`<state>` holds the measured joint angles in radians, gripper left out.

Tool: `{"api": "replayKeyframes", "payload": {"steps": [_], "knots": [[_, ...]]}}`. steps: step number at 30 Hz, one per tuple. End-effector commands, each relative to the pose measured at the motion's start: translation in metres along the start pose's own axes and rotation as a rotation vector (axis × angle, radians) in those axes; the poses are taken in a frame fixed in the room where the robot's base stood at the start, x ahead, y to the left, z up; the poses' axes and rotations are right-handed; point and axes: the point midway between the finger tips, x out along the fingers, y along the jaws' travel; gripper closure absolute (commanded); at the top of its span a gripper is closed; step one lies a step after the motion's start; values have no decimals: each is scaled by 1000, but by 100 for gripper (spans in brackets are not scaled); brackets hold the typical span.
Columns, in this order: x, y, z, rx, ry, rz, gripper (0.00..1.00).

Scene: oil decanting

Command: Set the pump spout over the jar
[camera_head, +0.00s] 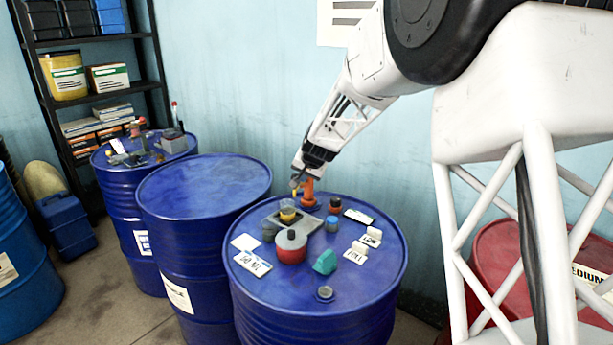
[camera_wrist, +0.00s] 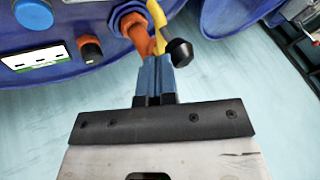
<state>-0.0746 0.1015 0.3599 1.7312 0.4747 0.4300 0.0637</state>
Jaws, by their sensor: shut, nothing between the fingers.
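An orange pump (camera_head: 309,192) stands near the back of the front blue drum's lid. It also shows in the wrist view (camera_wrist: 131,22). A yellow curved spout (camera_wrist: 157,18) is beside it, with a black knob (camera_wrist: 180,52) close by. A small jar with amber contents (camera_head: 288,213) sits on a grey tray just in front of the pump. In the head view I cannot tell whether the spout is over the jar. My gripper (camera_head: 298,176) is above the pump. Its blue fingers (camera_wrist: 155,66) are shut and empty, close against the spout; contact is unclear.
The neighbouring drum (camera_head: 205,187) has a bare lid. A blue wall stands behind.

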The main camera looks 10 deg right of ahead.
Motion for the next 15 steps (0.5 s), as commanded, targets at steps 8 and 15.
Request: {"api": "replayKeyframes", "payload": {"steps": [8, 15], "knots": [[5, -16, 7, -1, -2, 0, 100], [10, -27, 9, -1, -1, 0, 100]]}}
